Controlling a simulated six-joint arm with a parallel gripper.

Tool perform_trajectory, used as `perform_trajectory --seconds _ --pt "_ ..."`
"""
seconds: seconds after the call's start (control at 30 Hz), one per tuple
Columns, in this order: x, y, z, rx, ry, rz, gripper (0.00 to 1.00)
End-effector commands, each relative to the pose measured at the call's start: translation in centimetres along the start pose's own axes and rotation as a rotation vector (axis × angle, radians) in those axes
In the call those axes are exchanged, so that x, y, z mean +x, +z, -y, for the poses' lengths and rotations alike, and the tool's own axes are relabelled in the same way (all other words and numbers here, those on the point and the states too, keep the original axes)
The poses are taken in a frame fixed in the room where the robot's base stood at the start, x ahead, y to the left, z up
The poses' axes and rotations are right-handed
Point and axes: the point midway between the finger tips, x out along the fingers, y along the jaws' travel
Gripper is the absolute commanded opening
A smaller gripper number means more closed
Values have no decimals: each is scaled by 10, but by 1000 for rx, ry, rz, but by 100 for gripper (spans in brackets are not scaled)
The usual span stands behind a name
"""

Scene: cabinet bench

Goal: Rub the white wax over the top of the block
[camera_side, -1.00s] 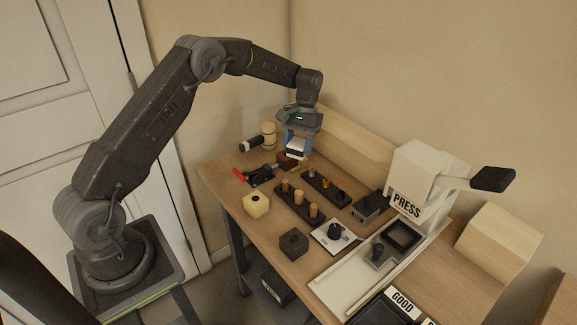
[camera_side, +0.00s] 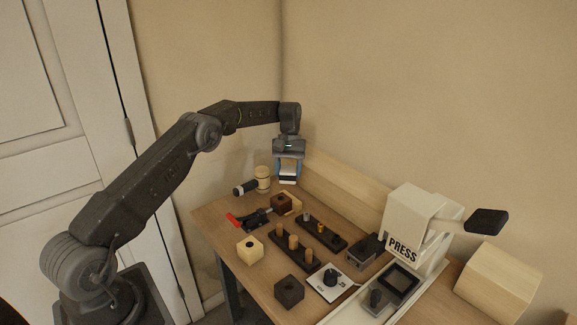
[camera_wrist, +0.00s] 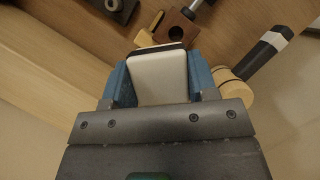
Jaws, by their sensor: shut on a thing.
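My gripper (camera_side: 288,174) has blue fingers and is shut on a white wax piece (camera_side: 288,173) with a dark edge. The wax fills the space between the fingers in the wrist view (camera_wrist: 158,75). A brown block (camera_side: 281,202) with a hole in its top sits at the red-handled clamp (camera_side: 256,218) on the bench; it shows beyond the wax in the wrist view (camera_wrist: 178,24). The wax is above and apart from the block in the side view. A pale block (camera_side: 249,250) and a dark block (camera_side: 289,291) stand nearer the front.
A mallet (camera_side: 262,178) lies at the back left, close to my gripper. Peg racks (camera_side: 322,234), a white plate with a dark knob (camera_side: 332,284) and the white press (camera_side: 412,222) stand to the right. A wooden backboard (camera_side: 345,185) runs along the rear edge.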

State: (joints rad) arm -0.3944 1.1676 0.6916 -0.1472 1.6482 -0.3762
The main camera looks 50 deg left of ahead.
Motion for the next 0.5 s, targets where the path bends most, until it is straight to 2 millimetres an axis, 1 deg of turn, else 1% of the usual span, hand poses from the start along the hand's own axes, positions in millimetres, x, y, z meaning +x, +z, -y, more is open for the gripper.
perform_trajectory --seconds 0.47,0.5 --pt "41 -17 0 0 -1 1 34" --pt "48 -19 0 0 -1 2 34"
